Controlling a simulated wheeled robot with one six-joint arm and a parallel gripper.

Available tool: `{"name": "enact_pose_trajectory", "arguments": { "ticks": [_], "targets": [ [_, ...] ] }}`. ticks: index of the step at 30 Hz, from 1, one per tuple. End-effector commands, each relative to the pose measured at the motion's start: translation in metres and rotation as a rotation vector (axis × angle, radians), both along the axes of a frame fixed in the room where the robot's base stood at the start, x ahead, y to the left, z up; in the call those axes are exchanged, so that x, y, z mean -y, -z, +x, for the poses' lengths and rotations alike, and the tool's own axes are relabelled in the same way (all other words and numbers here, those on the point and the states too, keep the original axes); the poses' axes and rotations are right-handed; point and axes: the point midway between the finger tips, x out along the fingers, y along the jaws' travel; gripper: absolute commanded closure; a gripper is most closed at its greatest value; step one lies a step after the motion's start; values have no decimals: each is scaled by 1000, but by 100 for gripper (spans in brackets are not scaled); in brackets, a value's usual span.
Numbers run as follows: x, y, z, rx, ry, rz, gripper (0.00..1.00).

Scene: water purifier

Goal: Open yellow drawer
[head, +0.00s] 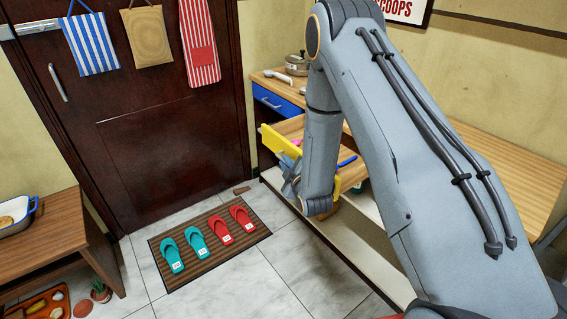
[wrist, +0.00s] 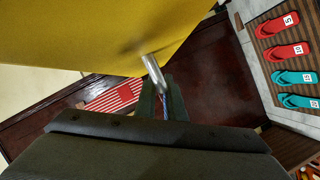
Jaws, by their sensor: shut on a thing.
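The yellow drawer (head: 280,143) stands pulled out from the wooden cabinet, with its inside showing from above. Pink and blue items show inside it. My gripper (head: 290,178) is at the drawer's front, and my arm hides part of the drawer. In the wrist view the yellow front (wrist: 120,35) fills the top left. Its metal handle (wrist: 151,66) reaches down between the fingers of my gripper (wrist: 164,103), which is shut on it.
A closed blue drawer (head: 277,102) is in the cabinet beyond the yellow one. A pot (head: 297,65) stands on the cabinet top. A striped mat (head: 210,240) with turquoise and red slippers lies on the floor by the dark door (head: 170,130). Tiled floor in front is clear.

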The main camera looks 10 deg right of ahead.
Motion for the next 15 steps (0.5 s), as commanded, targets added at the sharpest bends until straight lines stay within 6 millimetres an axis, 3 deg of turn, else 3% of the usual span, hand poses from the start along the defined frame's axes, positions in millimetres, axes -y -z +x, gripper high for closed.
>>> {"name": "enact_pose_trajectory", "arguments": {
  "ticks": [5,6,7,15],
  "targets": [
    [1,3,-2,-7,3,0,100],
    [1,3,-2,-7,3,0,87],
    [1,3,-2,-7,3,0,83],
    [-2,1,-1,-4,-1,1,83]
  ]
}}
